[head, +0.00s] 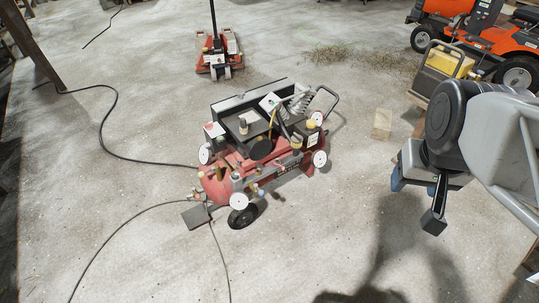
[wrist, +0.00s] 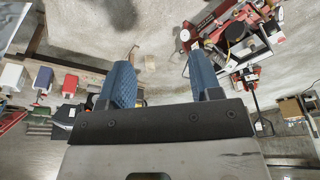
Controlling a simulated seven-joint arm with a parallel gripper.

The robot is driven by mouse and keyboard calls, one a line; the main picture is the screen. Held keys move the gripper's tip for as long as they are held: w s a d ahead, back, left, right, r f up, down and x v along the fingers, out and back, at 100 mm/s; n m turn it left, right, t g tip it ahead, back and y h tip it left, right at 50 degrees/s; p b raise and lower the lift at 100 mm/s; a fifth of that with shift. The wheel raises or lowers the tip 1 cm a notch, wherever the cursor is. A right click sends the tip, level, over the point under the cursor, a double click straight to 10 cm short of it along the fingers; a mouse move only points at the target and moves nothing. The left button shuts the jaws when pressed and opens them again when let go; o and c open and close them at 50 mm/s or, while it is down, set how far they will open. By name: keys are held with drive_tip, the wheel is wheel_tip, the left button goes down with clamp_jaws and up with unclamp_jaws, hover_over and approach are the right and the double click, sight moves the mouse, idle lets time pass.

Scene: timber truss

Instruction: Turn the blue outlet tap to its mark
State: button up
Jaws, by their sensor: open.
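A red wheeled air compressor (head: 225,185) stands on the concrete floor in the middle of the head view. A small blue spot on its near side, perhaps the blue outlet tap (head: 261,192), shows there; its handle angle and mark are too small to tell. My gripper (head: 416,205) hangs to the right of the compressor, well apart from it. In the wrist view my gripper (wrist: 161,75) shows two blue padded fingers spread apart with nothing between them. Part of the compressor (wrist: 238,32) shows beyond the right finger; I cannot make out the tap there.
Black hoses or cables (head: 114,105) run over the floor left of the compressor. A wooden block (head: 382,123), a yellow machine (head: 443,63) and an orange mower (head: 505,45) are at the right. Floor between gripper and compressor is clear.

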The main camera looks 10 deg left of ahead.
drive_tip(key=w+a+f+n+t, duration=0.1)
drive_tip(key=w+a+f+t, duration=0.2)
drive_tip(key=w, duration=1)
drive_tip(key=w+a+f+t, duration=0.1)
drive_tip(key=w+a+f, duration=0.35)
drive_tip(key=w, duration=0.85)
drive_tip(key=w+a+f+n+t+y, duration=0.1)
drive_tip(key=w+a+f+t+y, duration=0.1)
drive_tip(key=w+a+f, duration=0.5)
drive_tip(key=w+a+f+n+t+y, duration=0.1)
drive_tip(key=w+a+f, duration=0.2)
drive_tip(key=w+f, duration=0.65)
drive_tip(key=n+t+y, duration=0.1)
drive_tip(key=t+y, duration=0.3)
drive_tip(key=y, duration=0.1)
hover_over(263, 195)
drive_tip(key=w+d, duration=0.3)
drive_tip(key=d, duration=0.1)
wheel_tip(263, 195, down, 33)
drive_tip(key=s+f, duration=0.2)
drive_tip(key=f, duration=0.1)
drive_tip(key=s+a+f+y, duration=0.1)
drive_tip(key=s+f, duration=0.1)
drive_tip(key=f, duration=0.1)
drive_tip(key=s+f+t+y, duration=0.1)
drive_tip(key=s+f, duration=0.2)
drive_tip(key=shift+a+f+n, duration=0.3)
drive_tip(key=shift+n, duration=0.1)
